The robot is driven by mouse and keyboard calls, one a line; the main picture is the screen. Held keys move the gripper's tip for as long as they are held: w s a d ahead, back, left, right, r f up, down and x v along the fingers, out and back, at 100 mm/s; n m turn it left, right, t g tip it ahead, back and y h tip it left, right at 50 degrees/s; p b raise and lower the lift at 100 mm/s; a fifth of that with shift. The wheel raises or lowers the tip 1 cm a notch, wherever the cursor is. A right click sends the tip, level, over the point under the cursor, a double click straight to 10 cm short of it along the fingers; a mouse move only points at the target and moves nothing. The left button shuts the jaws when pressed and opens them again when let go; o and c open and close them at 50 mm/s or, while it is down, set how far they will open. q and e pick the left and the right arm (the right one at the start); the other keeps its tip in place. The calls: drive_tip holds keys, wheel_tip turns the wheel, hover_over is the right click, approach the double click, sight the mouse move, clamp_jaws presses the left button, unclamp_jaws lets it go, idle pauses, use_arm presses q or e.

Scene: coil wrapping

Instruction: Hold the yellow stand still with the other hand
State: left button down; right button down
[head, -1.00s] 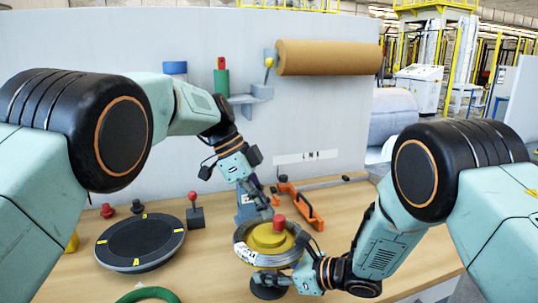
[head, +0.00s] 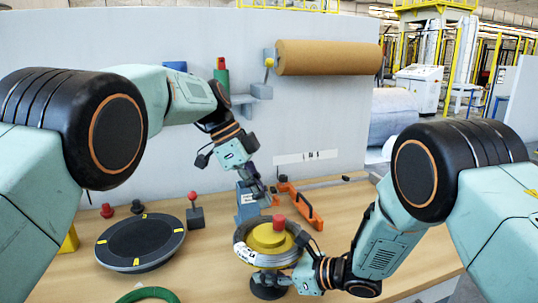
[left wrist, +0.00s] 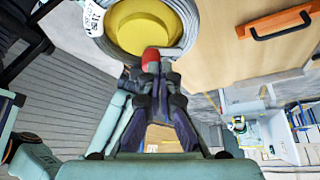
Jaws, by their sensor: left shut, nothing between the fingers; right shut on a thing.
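The yellow stand (head: 268,236) stands on the table at front centre, with a red knob (head: 279,222) on top and a grey coil (head: 244,249) around it. The stand's yellow top also shows in the left wrist view (left wrist: 140,27). My right gripper (head: 277,280) is shut at the near side of the stand, low under the coil's edge; its exact contact point is hidden. My left gripper (head: 267,203) is shut and empty, just above and behind the red knob. It also shows in the left wrist view (left wrist: 151,72), its tips overlapping the knob in the picture.
A dark round turntable (head: 140,240) lies to the left, with a red-topped lever box (head: 195,217) beside it. A green ring (head: 147,296) is at the front edge. A brown roll (head: 329,58) hangs on the wall panel.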

sight(280, 219)
use_arm(q)
drive_tip(key=shift+r, duration=1.75)
drive_tip(key=shift+s+a+f, duration=0.1)
drive_tip(key=shift+s+f, duration=0.3)
drive_tip(key=shift+f, duration=0.6)
drive_tip(key=shift+s+f, duration=0.45)
drive_tip(key=shift+f, duration=0.6)
drive_tip(key=shift+s+a+f, duration=0.1)
drive_tip(key=shift+s+f, duration=0.3)
drive_tip(key=shift+f, duration=0.6)
drive_tip(key=shift+d, duration=0.3)
